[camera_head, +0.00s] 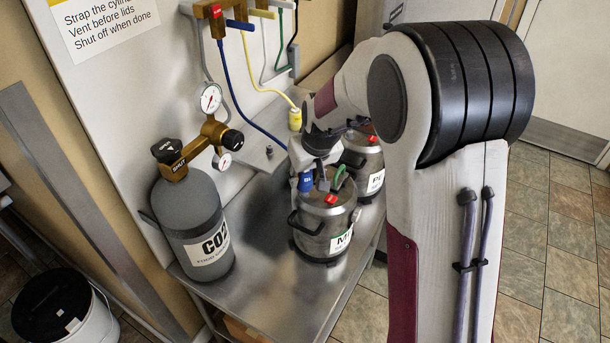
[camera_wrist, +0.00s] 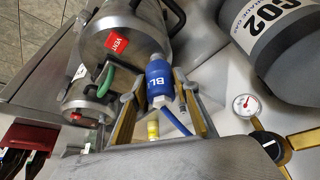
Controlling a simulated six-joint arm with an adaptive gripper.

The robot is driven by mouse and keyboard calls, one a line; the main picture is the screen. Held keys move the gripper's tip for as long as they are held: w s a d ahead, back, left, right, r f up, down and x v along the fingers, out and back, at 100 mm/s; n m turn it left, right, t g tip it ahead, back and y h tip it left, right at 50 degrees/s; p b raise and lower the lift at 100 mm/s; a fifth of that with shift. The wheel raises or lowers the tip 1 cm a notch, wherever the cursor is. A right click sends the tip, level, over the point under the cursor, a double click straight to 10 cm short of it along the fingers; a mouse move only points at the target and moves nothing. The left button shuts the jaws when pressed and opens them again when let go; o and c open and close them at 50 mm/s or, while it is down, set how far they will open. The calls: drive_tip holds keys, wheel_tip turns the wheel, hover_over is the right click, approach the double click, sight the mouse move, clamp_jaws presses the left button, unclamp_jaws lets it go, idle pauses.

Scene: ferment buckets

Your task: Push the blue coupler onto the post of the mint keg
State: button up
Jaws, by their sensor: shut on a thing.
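The blue coupler (camera_head: 305,182) is between the fingers of my gripper (camera_wrist: 160,88), with the blue hose trailing from it. The coupler also shows in the wrist view (camera_wrist: 159,76), its front end pointing at the keg top. The mint keg (camera_head: 312,226) is the nearer steel keg, upright on the steel table, with a partly seen label starting "MI". In the wrist view the keg (camera_wrist: 140,22) fills the top middle. The coupler is over the left part of its lid.
A green fitting (camera_head: 340,179) and a red tag (camera_head: 331,198) are at the mint keg's top. A second keg (camera_head: 354,158) stands behind. A grey CO2 cylinder (camera_head: 192,222) with gauges stands left. Bare table (camera_head: 262,283) lies in front.

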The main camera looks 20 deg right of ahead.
drive_tip(key=shift+f, duration=1.45)
idle(3.6)
drive_tip(key=o, duration=1.3)
drive_tip(key=shift+o, duration=0.3)
drive_tip(key=o, duration=0.6)
drive_tip(key=shift+r, duration=0.15)
drive_tip(key=shift+r, duration=3.6)
